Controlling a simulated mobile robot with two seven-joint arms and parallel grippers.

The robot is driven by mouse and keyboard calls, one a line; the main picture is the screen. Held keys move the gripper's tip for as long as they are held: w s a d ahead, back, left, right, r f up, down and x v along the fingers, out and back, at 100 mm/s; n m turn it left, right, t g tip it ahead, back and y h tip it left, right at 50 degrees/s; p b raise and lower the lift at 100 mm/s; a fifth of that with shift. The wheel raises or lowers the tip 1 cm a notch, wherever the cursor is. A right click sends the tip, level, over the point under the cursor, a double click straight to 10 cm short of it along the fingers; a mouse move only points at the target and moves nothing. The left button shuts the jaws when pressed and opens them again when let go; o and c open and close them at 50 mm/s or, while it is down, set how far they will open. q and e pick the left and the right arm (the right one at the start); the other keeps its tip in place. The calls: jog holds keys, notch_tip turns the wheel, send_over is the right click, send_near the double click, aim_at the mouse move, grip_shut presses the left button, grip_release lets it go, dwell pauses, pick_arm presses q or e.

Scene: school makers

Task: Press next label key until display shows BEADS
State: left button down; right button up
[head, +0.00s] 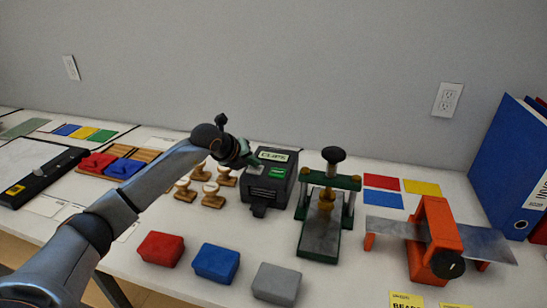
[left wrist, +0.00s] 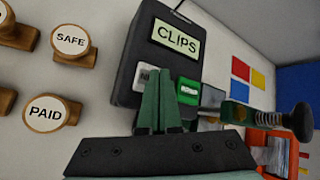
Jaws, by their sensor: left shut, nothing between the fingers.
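The dark label maker (head: 268,196) stands on the table in the middle of the head view. Its display (head: 272,156) reads CLIPS, and the display also shows clearly in the left wrist view (left wrist: 177,38). Below the display are a grey key (left wrist: 142,78), whose lettering starts with N and is partly hidden by my fingers, and a green key (left wrist: 189,92) to its right. My left gripper (left wrist: 159,74) is shut and empty, its fingertips over the grey key's edge. I cannot tell whether they touch it. The left gripper (head: 252,162) also shows in the head view. My right gripper is not in view.
Several wooden stamps (head: 213,195) stand left of the label maker. A green press (head: 328,210) stands close on its right. Red (head: 160,248), blue (head: 215,262) and grey (head: 277,283) blocks lie in front. An orange device (head: 434,240) stands further right.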

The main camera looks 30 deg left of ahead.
aim_at(253, 170)
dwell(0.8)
pick_arm(q)
jog(key=shift+r+p, duration=0.3)
jog(key=shift+r, duration=0.05)
jog(key=shift+r+p, duration=2.15)
jog(key=shift+r, duration=0.95)
jog(key=shift+f, duration=0.1)
